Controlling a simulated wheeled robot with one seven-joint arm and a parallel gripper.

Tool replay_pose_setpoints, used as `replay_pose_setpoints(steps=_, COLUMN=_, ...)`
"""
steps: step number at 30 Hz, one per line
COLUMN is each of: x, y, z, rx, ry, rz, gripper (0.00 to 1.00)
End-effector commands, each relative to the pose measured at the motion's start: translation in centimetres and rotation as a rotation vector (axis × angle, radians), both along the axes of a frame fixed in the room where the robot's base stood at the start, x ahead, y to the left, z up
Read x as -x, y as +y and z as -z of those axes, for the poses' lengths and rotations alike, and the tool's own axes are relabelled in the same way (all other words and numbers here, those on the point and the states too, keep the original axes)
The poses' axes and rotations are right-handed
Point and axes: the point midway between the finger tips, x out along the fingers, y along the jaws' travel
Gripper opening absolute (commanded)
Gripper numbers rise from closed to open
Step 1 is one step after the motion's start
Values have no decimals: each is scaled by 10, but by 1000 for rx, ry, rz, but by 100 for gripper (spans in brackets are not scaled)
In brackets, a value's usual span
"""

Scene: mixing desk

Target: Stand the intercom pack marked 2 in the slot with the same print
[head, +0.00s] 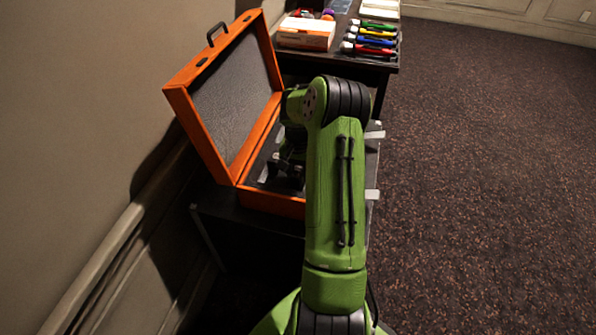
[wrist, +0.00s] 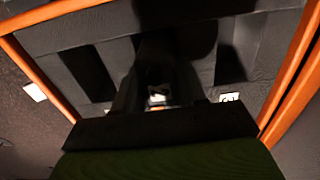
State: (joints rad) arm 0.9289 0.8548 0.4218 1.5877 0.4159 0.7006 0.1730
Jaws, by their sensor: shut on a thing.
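The open orange case (head: 272,203) stands on a dark table, its lid tilted back at left. My gripper (head: 285,170) is down at the case interior, partly hidden by my arm. In the wrist view my gripper (wrist: 158,104) is shut on a dark intercom pack (wrist: 158,90), mostly hidden between the fingers, with a small pale patch showing. Its number cannot be read. Grey foam (wrist: 262,55) with dark slots, one at left (wrist: 90,72), fills the case. A white printed label (wrist: 229,97) lies right of the fingers; its mark looks like a 2, but is unclear.
The case's orange rim (wrist: 288,75) borders the foam closely. Behind, another dark table holds an orange-and-white box (head: 306,34) and several coloured handled items (head: 372,42). A wall is at left; open carpet (head: 480,170) is at right.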

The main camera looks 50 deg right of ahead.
Motion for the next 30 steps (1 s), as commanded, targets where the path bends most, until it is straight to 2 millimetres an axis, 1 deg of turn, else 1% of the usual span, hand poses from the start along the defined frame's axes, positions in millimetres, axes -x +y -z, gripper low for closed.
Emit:
replay_pose_setpoints(steps=28, x=1, y=1, z=13, rx=-4, ry=5, rz=0, gripper=0)
replay_pose_setpoints(steps=29, x=1, y=1, z=14, rx=-5, ry=5, rz=0, gripper=42)
replay_pose_setpoints(steps=30, x=2, y=1, z=13, rx=-5, ry=6, rz=0, gripper=48)
